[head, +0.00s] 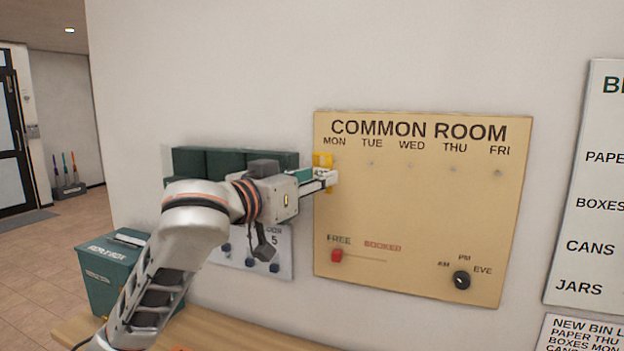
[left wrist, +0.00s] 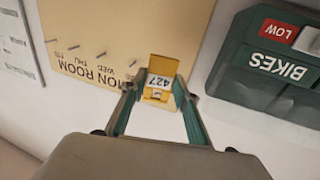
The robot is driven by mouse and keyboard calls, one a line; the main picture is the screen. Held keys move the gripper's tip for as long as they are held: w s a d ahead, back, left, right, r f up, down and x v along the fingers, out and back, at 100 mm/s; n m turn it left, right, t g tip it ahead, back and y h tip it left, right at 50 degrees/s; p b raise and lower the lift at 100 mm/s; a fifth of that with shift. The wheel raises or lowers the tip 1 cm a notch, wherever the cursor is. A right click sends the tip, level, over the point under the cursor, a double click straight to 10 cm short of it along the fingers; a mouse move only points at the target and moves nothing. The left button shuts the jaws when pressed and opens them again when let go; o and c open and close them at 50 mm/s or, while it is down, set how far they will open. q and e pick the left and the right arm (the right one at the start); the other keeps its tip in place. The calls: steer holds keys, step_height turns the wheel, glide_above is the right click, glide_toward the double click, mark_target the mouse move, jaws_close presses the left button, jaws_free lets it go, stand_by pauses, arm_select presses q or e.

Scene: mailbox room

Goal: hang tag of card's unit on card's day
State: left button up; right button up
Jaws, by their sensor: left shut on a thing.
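The yellow tag (head: 323,159) is at the upper left of the tan COMMON ROOM board (head: 420,215), just below the word MON. In the left wrist view the tag (left wrist: 163,66) reads 427. My left gripper (head: 329,179) is shut on the tag and holds it at the board's edge. The MON hook is hidden behind the tag, so I cannot tell whether the tag is on it. The hooks under TUE, WED, THU and FRI (head: 498,173) are bare. No card can be made out. My right gripper is not in view.
Below the day hooks are a red FREE/BOOKED slider (head: 337,256) and a black AM/PM/EVE knob (head: 461,280). Dark green boxes (head: 225,160) and a panel with blue knobs (head: 275,267) are left of the board. A wooden ledge (head: 235,335) runs below.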

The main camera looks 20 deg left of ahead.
arm_select(q)
steer(key=w+f, duration=0.1)
steer(key=w, duration=0.5)
steer(key=shift+d+f, duration=0.15)
stand_by(0.6)
steer(key=shift+w, duration=0.15)
stand_by(0.4)
steer(key=o, duration=1.1)
steer(key=v, duration=1.2)
steer(key=shift+f, duration=0.1)
